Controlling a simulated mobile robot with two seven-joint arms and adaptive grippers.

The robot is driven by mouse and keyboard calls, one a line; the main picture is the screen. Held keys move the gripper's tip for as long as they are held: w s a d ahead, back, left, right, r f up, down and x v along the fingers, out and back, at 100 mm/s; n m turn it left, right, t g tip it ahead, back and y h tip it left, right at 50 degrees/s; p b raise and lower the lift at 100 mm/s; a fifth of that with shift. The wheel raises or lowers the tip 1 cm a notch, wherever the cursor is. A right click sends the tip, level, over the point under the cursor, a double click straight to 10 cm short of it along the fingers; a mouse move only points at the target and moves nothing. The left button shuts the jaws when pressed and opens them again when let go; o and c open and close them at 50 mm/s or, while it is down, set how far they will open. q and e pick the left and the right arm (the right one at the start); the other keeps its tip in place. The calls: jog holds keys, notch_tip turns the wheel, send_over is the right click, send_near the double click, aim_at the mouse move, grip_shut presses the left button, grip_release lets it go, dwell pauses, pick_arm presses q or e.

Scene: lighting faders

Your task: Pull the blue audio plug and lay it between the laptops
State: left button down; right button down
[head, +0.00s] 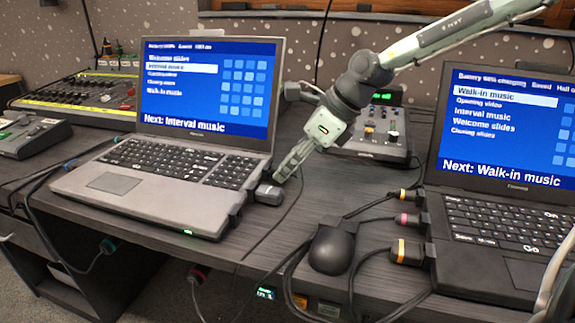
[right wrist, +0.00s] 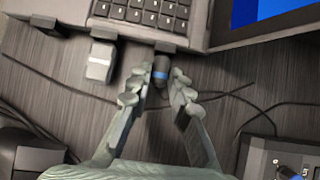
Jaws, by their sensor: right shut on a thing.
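The blue audio plug (right wrist: 161,72), dark with a blue band, shows in the right wrist view at the side edge of the left laptop (head: 165,170). My right gripper (head: 281,176) reaches down beside that laptop's right edge. In the right wrist view its fingertips (right wrist: 157,88) are closed on the plug from both sides. The plug's inner end is close to a dark block on the laptop's edge; I cannot tell whether it is still seated. In the head view the gripper hides the plug. The right laptop (head: 505,215) stands across the table. My left gripper is not in view.
A grey dongle (head: 268,193) sticks out of the left laptop near the gripper. A black mouse-like object (head: 331,251) and cables lie between the laptops. A small mixer (head: 375,132) stands behind.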

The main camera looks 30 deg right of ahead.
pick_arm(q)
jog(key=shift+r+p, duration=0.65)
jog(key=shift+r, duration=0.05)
pick_arm(e)
jog(key=shift+s+d, duration=1.45)
jog(key=shift+s, duration=0.3)
